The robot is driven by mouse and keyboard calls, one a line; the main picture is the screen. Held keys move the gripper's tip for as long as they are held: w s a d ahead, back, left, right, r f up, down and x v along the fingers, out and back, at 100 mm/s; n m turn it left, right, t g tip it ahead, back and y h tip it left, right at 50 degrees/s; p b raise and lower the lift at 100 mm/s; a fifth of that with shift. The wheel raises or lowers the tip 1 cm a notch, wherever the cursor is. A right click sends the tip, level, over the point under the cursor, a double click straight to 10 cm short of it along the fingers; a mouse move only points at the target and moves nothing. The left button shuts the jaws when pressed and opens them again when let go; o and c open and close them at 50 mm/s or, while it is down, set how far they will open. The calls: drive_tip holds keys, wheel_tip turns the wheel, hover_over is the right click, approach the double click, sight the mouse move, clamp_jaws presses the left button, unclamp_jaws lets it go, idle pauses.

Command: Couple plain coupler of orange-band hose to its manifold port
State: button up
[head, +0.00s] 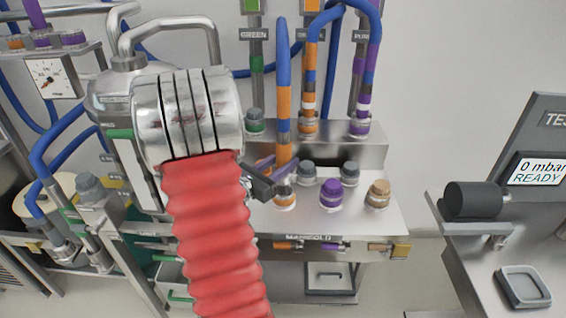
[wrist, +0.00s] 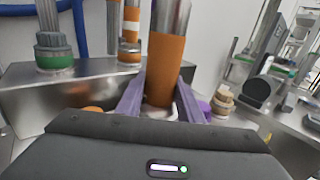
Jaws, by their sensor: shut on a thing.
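The blue hose end with its plain orange coupler (head: 284,146) stands nearly upright above the manifold (head: 348,219). In the wrist view the coupler (wrist: 166,65) shows an orange sleeve under a metal section. My gripper (head: 279,163) is shut on the lower orange sleeve, with a purple finger on each side, as the wrist view of the gripper (wrist: 160,92) also shows. An orange-ringed manifold port (head: 285,198) lies just below the coupler in the head view. The coupler's lower end is hidden by the gripper, so I cannot tell whether it touches the port.
Beside it are grey ports, a purple-ringed port (head: 330,194) and a tan port (head: 378,194). Behind, a white-banded orange coupler (head: 309,95) and a purple one (head: 364,95) stand in the rack. My red-sleeved arm covers the left middle. A test bench (head: 510,230) stands right.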

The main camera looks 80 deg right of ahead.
sight(282, 182)
drive_tip(key=shift+f, duration=0.1)
drive_tip(key=shift+f, duration=1.4)
drive_tip(key=shift+f, duration=0.15)
drive_tip(key=shift+f, duration=0.95)
drive_tip(key=shift+f, duration=1.15)
idle(1.0)
drive_tip(key=o, duration=1.4)
drive_tip(key=shift+c, duration=0.2)
drive_tip(key=shift+w+a, duration=0.1)
drive_tip(key=shift+v, duration=6.8)
